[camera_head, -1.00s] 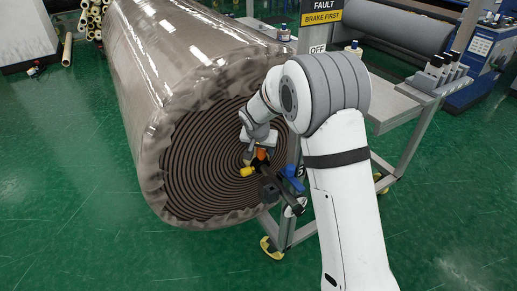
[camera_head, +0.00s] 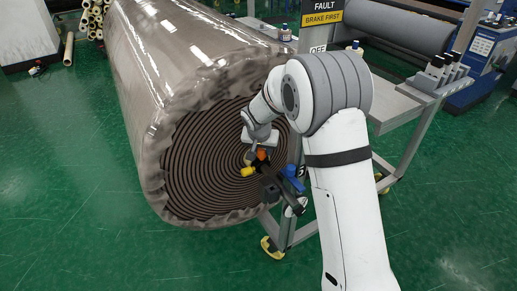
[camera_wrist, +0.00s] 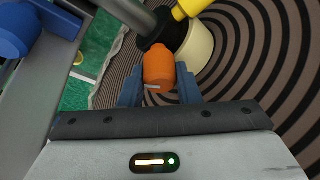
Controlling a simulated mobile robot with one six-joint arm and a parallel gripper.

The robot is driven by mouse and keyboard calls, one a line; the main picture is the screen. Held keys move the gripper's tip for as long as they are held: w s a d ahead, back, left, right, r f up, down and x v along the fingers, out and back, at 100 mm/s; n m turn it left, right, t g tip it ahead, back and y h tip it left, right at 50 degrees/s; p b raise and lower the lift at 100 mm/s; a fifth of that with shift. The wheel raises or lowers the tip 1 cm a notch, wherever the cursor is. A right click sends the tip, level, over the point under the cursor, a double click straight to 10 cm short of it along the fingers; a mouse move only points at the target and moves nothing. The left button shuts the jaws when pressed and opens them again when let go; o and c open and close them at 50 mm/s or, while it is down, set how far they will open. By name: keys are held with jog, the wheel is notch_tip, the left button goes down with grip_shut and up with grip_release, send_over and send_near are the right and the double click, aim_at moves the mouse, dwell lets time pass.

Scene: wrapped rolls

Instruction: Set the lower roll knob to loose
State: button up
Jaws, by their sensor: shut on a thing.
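An orange knob (camera_wrist: 158,66) sits between the blue fingers of my gripper (camera_wrist: 159,88) in the wrist view. My gripper is shut on this knob, which has a pale mark on its near end. The knob also shows small in the camera_head view (camera_head: 262,155), in front of the roll's spiral end. A yellow knob or handle (camera_head: 247,171) is just below and left of it, and blue parts (camera_head: 291,171) are to its right. I cannot read any loose setting or label by the orange knob. My wrist and arm hide part of the hub.
The large wrapped roll (camera_head: 180,60) fills the left middle. A grey metal stand (camera_head: 412,140) with a "BRAKE FIRST" sign (camera_head: 322,17) is behind my arm.

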jog(key=n+p, duration=0.1)
jog(key=n+y+p, duration=0.1)
jog(key=n+p, duration=0.1)
jog(key=shift+r, duration=0.25)
jog(key=shift+f+n+y, duration=0.15)
jog(key=shift+n+y, duration=0.35)
jog(key=shift+n, duration=0.5)
jog(key=shift+f+n+y+b, duration=0.25)
jog(key=shift+n+y+b, duration=0.15)
jog(key=shift+n+b, duration=0.7)
jog(key=shift+a+n+g+b, duration=0.1)
jog(key=shift+n+g+b, duration=0.2)
jog(key=shift+n+b, duration=0.4)
jog(key=shift+r+y+b, duration=0.2)
jog(key=shift+y+b, duration=0.1)
jog(key=o, duration=1)
notch_tip(320, 180, up, 10)
jog(key=shift+f, duration=0.1)
